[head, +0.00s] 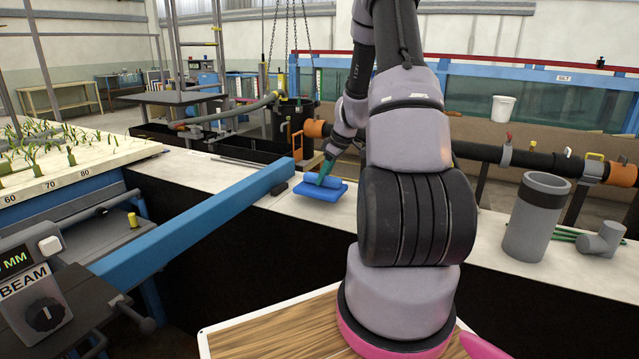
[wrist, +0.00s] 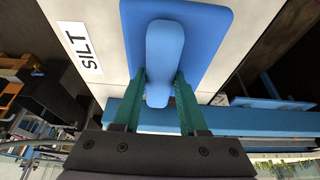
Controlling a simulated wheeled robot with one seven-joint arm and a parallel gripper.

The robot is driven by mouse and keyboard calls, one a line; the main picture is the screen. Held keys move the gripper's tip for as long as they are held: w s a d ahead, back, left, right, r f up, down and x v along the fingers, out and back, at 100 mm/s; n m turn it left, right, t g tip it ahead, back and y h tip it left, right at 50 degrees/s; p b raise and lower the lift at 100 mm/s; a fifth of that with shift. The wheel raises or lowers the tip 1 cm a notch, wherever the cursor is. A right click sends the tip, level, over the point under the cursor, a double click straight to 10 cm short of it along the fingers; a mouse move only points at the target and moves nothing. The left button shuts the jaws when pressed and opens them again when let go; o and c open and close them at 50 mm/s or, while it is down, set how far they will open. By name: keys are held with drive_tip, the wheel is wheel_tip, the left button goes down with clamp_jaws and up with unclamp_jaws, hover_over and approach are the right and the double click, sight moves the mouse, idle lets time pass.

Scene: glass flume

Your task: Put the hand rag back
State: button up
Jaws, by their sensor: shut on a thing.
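The blue hand rag (head: 318,192) looks like a flat rounded pad with a lighter raised ridge along its middle. It is over the pale bench top (head: 280,222), at its left part in the head view. I cannot tell whether it touches the bench. My gripper (head: 326,172) comes down on it from above with green fingers. In the wrist view the fingers (wrist: 160,95) are shut on the ridge (wrist: 165,50) of the rag, one on each side, and the pad (wrist: 210,25) spreads out beyond them.
A white SILT label (wrist: 82,48) lies on the bench beside the rag. A blue beam (head: 200,225) runs close by on the left. A grey cylinder (head: 536,217) and a grey pipe elbow (head: 602,240) stand on the bench at right. A black pipe (head: 540,163) runs behind.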

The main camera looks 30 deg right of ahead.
drive_tip(key=shift+f, duration=1.1)
drive_tip(key=shift+f, duration=0.1)
drive_tip(key=shift+f, duration=0.15)
drive_tip(key=o, duration=1.1)
